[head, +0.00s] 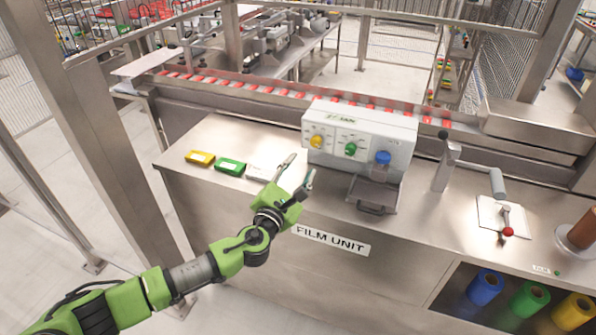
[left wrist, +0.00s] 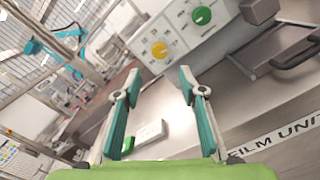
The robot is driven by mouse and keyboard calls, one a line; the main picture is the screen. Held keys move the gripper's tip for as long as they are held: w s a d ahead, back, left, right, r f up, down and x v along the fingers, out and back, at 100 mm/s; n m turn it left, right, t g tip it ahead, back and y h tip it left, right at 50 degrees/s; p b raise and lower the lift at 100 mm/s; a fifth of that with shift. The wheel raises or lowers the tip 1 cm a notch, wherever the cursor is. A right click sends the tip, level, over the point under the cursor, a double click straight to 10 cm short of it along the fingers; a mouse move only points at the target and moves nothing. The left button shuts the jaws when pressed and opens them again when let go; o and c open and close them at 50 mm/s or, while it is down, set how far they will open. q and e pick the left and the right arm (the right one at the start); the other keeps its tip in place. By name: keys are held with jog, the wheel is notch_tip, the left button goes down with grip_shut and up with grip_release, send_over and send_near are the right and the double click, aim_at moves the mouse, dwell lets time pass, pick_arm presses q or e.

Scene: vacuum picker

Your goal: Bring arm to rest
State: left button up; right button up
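My left arm comes in from the lower left in the head view, and its green gripper (head: 297,177) is held over the front part of the steel counter (head: 225,140). Its two fingers are spread apart with nothing between them. The left wrist view also shows the open fingers (left wrist: 160,85), pointing toward the white control box. The gripper is in front of and left of the control box (head: 372,127), seemingly apart from it. My right gripper is not in view.
Yellow (head: 200,158), green (head: 230,167) and white (head: 262,172) blocks lie on the counter left of the gripper. A hinged tray (head: 372,193), a lever (head: 446,165) and film rolls (head: 485,287) are to the right. A conveyor with red items (head: 240,88) runs behind.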

pick_arm(q)
jog(key=shift+s+a, duration=0.1)
jog(key=shift+s, duration=0.2)
